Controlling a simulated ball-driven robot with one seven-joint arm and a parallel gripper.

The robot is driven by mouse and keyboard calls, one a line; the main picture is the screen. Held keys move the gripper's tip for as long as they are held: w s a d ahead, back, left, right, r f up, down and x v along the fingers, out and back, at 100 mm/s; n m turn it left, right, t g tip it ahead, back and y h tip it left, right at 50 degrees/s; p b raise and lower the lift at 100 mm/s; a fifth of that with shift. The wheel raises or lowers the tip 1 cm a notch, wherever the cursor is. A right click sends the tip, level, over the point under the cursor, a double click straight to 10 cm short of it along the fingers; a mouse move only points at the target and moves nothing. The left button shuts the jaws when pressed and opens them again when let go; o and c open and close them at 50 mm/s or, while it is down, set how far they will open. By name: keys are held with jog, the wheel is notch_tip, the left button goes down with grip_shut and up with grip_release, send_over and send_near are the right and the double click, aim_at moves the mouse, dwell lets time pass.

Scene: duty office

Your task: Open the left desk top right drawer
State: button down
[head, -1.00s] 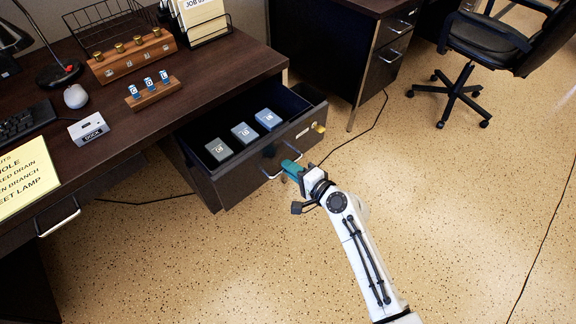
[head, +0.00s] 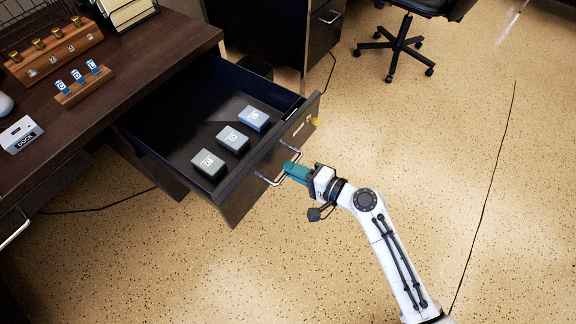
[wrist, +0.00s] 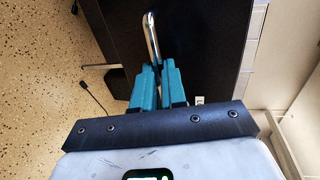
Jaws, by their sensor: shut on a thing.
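The desk's top right drawer (head: 262,172) is pulled well out in the head view. Its dark front carries a silver bar handle (head: 268,181) and a yellow piece near its right end. My gripper (head: 290,172), with teal fingers, is at the handle, shut on it. In the wrist view the teal fingers (wrist: 157,82) close around the lower end of the silver handle (wrist: 151,38), against the dark drawer front. Three small labelled boxes (head: 232,139) lie inside the drawer. The exact contact is partly hidden by the fingers.
The dark desk top (head: 150,75) holds a wooden rack (head: 55,52), a small labelled stand (head: 84,84) and a white dock (head: 20,134). Another drawer unit (head: 325,25) and a wheeled chair (head: 400,45) stand behind. Speckled floor (head: 420,120) to the right is clear.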

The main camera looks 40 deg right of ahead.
jog(key=c, duration=1.2)
grip_release()
jog(key=v, duration=1.1)
jog(key=shift+w+f, duration=0.1)
